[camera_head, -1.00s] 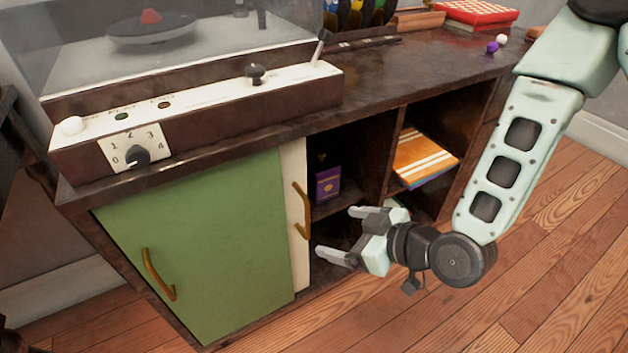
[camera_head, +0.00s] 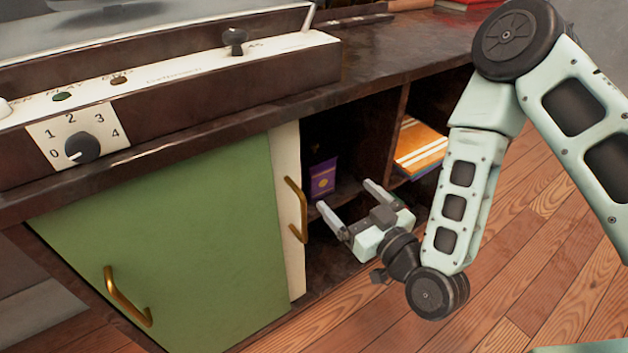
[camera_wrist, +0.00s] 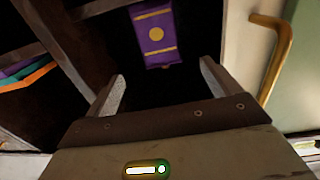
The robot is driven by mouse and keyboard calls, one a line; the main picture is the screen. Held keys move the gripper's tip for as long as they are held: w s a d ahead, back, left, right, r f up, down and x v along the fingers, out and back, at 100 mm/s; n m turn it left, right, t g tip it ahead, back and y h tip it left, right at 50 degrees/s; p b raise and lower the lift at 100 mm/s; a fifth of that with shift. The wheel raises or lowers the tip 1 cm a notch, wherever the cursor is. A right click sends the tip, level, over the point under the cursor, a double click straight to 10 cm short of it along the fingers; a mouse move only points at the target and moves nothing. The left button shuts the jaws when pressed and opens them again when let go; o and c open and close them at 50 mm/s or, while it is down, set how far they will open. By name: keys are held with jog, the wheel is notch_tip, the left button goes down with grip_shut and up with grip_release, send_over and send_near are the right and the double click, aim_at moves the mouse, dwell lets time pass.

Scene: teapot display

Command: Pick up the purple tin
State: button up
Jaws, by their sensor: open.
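The purple tin (camera_head: 322,179) has a gold emblem on its front. It stands on a shelf inside the dark open compartment of the cabinet, just right of the cream door edge. It also shows upside down in the wrist view (camera_wrist: 156,38), beyond and between my two fingers. My gripper (camera_head: 346,194) is open and empty at the compartment's front, a little below and right of the tin in the head view. The fingers point toward the compartment and are apart from the tin. In the wrist view my gripper (camera_wrist: 161,82) shows both fingers spread.
A cream door (camera_head: 285,190) with a brass handle (camera_head: 297,208) stands close left of my gripper. A green door (camera_head: 165,240) is further left. Striped books (camera_head: 420,147) lie in the right compartment. A vertical divider (camera_head: 386,138) separates the compartments. The record player (camera_head: 200,85) stands on top.

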aim_at(324, 173)
jog(key=b+x, duration=0.8)
jog(key=x, duration=0.1)
jog(key=shift+w+a, duration=0.15)
jog(key=shift+w, duration=0.2)
jog(key=b+x, duration=0.2)
jog(key=x, duration=0.1)
jog(key=b+x, duration=0.1)
jog(key=x, duration=0.1)
jog(key=shift+f, duration=0.3)
jog(key=shift+w, duration=0.1)
jog(key=shift+c, duration=0.3)
jog(key=shift+r, duration=0.1)
jog(key=c, duration=1.2)
jog(key=shift+o, duration=0.2)
